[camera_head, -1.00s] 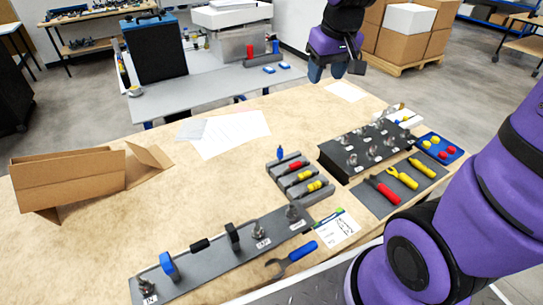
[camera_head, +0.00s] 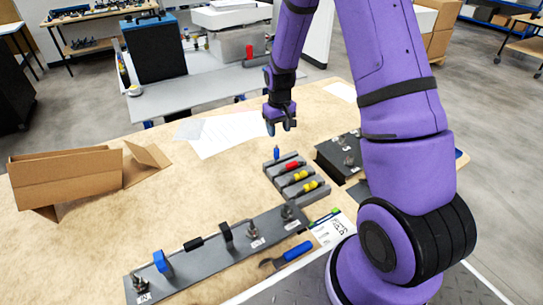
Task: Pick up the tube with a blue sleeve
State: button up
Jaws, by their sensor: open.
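The tube with a blue sleeve (camera_head: 276,153) stands upright at the far left end of the grey rack (camera_head: 309,193). Tubes with a red sleeve (camera_head: 291,165) and yellow sleeves (camera_head: 299,175) lie in the rack's slots. My gripper (camera_head: 281,127) points down above the blue-sleeved tube, a little behind it in the picture. Its fingers look apart and empty. A gap shows between the fingertips and the tube.
A dark plate with fittings and a blue clip (camera_head: 162,262) lies at the front, with a blue-handled wrench (camera_head: 288,255) beside it. A cardboard box (camera_head: 70,180) stands at the left. My arm hides much of the right side. The table's middle left is clear.

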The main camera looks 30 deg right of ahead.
aim_at(276, 148)
notch_tip(276, 148, down, 6)
jog(key=shift+a+f, duration=0.1)
jog(key=shift+w+a+f, duration=0.1)
jog(key=shift+w+f, duration=0.05)
jog(key=shift+f, duration=1.15)
jog(key=shift+w+a+f, duration=0.1)
jog(key=shift+w+f, duration=0.05)
jog(key=shift+f, duration=1.1)
grip_shut()
